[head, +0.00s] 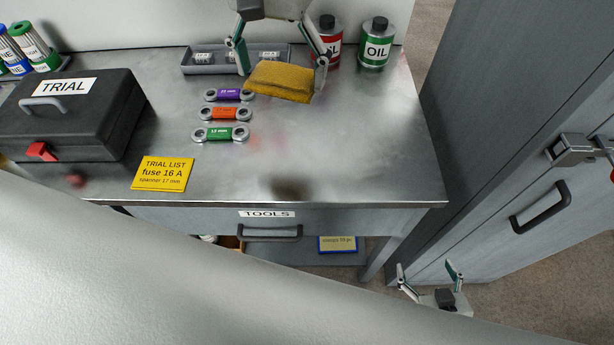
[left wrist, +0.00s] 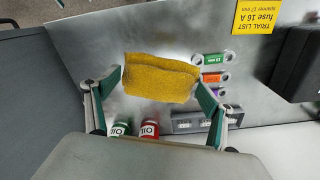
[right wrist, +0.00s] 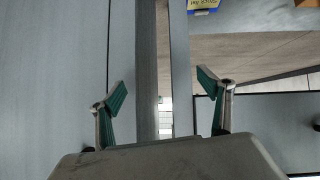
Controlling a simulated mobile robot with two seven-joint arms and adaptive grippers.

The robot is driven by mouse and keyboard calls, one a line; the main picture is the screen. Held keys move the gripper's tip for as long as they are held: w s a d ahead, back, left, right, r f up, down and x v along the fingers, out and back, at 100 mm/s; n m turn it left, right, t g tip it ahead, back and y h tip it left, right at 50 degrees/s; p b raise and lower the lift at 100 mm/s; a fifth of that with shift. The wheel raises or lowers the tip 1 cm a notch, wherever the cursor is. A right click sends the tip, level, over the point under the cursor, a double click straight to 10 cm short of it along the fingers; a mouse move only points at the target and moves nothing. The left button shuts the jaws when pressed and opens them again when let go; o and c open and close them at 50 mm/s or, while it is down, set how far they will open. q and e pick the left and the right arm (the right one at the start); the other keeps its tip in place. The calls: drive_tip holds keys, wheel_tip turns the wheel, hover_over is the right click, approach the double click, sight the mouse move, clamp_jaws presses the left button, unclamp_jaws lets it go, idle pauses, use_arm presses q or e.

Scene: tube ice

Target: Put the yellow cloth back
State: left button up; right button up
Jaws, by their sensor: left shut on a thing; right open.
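The yellow cloth (head: 281,82) is a folded pad held above the back right part of the metal table (head: 370,155). My left gripper (head: 281,76) is shut on it, one finger at each end. The cloth also fills the space between the fingers in the left wrist view (left wrist: 160,79). My right gripper (head: 429,272) is open and empty, low beside the table's right front leg. In the right wrist view its fingers (right wrist: 165,90) stand wide apart with nothing between them.
Green (head: 376,44) and red (head: 329,42) OIL cans stand behind the cloth, near a grey fuse tray (head: 205,62). Several spanners (head: 224,113), a yellow list card (head: 162,173) and a black TRIAL toolbox (head: 70,110) are further left. Dark and reddish smudges mark the tabletop. A grey cabinet (head: 500,150) stands right.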

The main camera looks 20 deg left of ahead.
sight(299, 93)
use_arm(q)
drive_tip(key=shift+m, duration=0.3)
drive_tip(key=s+d+b, duration=0.1)
drive_tip(key=d, duration=0.1)
drive_tip(key=s+d+r+b, duration=0.1)
drive_tip(key=b, duration=0.1)
drive_tip(key=shift+s+d, duration=0.35)
drive_tip(key=shift+d, duration=0.05)
drive_tip(key=shift+s+d, duration=0.2)
drive_tip(key=shift+s, duration=0.05)
wheel_tip(299, 93, down, 14)
drive_tip(key=shift+s+f+b, duration=0.1)
drive_tip(key=shift+f+b, duration=0.1)
drive_tip(key=shift+b, duration=0.9)
drive_tip(key=shift+f, duration=2.45)
use_arm(e)
drive_tip(key=shift+s+a+f, duration=0.1)
drive_tip(key=shift+a+f, duration=0.1)
drive_tip(key=shift+f, duration=1.2)
drive_tip(key=shift+s+a+f, duration=0.1)
drive_tip(key=shift+a+f, duration=0.05)
drive_tip(key=shift+f, duration=1.25)
use_arm(q)
drive_tip(key=shift+d, duration=0.1)
